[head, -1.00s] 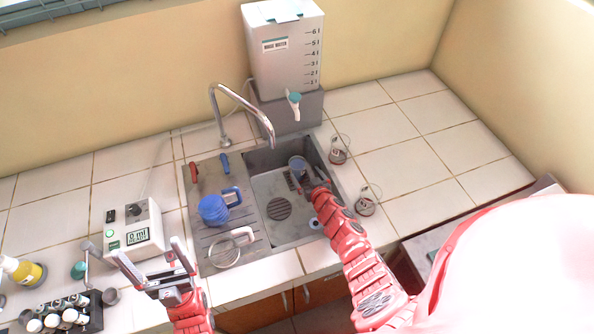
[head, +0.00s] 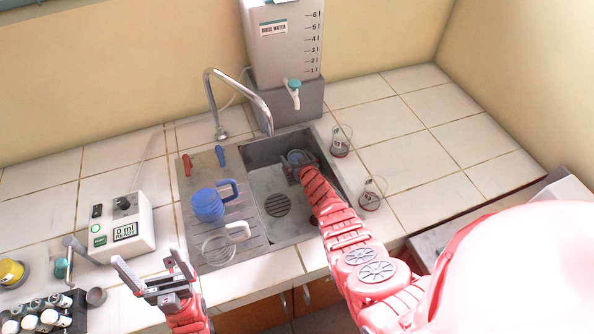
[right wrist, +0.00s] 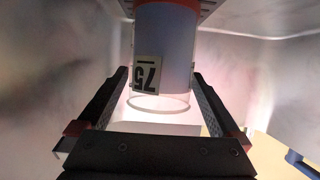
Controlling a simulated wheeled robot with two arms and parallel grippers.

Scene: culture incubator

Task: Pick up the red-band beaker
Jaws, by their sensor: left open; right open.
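The red-band beaker (right wrist: 167,45) fills the upper middle of the right wrist view. It has a red band at the top of the picture, a bluish body, a label marked 75 and a clear round end. My right gripper (right wrist: 163,95) is open, with one finger on each side of the beaker's lower part; I cannot tell whether either finger touches it. In the head view my right gripper (head: 295,162) is down in the grey sink and largely covers the beaker (head: 296,155). My left gripper (head: 155,277) is open and empty over the front counter.
The sink (head: 283,235) has walls close around my right gripper, and the tap (head: 240,88) arches at its left. A blue jug (head: 208,204) and a clear jug (head: 217,248) stand on the drainboard. Two small glass vessels (head: 340,143) (head: 370,194) stand right of the sink.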

